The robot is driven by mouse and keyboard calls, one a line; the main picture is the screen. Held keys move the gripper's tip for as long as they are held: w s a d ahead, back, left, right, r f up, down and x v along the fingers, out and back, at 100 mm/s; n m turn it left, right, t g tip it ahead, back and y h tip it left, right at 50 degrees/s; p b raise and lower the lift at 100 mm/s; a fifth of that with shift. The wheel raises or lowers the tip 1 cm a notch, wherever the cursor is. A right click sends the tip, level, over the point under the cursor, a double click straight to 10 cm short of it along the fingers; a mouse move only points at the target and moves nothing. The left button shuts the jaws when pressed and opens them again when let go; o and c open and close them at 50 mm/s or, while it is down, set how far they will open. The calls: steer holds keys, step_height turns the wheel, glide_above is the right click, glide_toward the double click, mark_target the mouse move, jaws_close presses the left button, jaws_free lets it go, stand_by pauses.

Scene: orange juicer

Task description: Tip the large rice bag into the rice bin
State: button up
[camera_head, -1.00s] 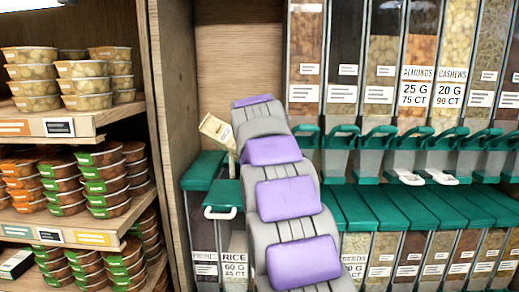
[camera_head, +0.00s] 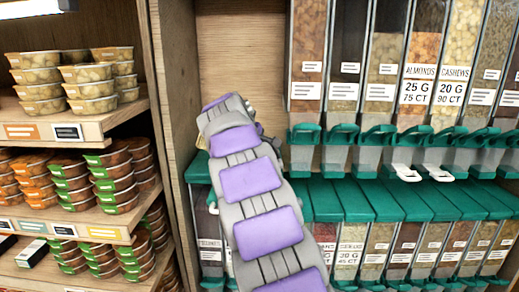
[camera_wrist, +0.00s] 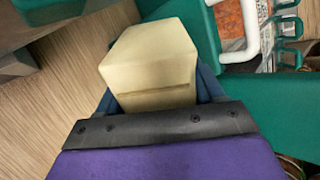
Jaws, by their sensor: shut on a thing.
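The rice bag (camera_wrist: 150,55) shows in the wrist view as a plain cream block. My gripper (camera_wrist: 155,92) is shut on it, with dark blue-grey fingers at its sides. The bag's tilt and opening cannot be made out. In the head view my purple and grey arm covers the gripper and nearly all of the bag. The rice bin's label is hidden behind the arm there. In the wrist view a white handle (camera_wrist: 248,30) and a green lid (camera_wrist: 225,85) lie just right of the bag.
Green-lidded bins (camera_head: 400,200) run along the lower right, below tall clear dispensers (camera_head: 385,65). A wooden partition (camera_head: 168,110) stands close left of my arm. Shelves with stacked food tubs (camera_head: 95,80) fill the far left.

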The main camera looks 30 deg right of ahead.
steer(key=shift+w+a+r+g+h+p, duration=0.2)
steer(key=shift+r+g+h+p, duration=0.1)
steer(key=shift+r+p, duration=0.2)
steer(key=shift+w+n+g, duration=0.3)
steer(key=shift+n, duration=0.1)
steer(key=shift+a+r+h, duration=0.15)
steer(key=shift+r+h, duration=0.15)
steer(key=shift+f, duration=0.1)
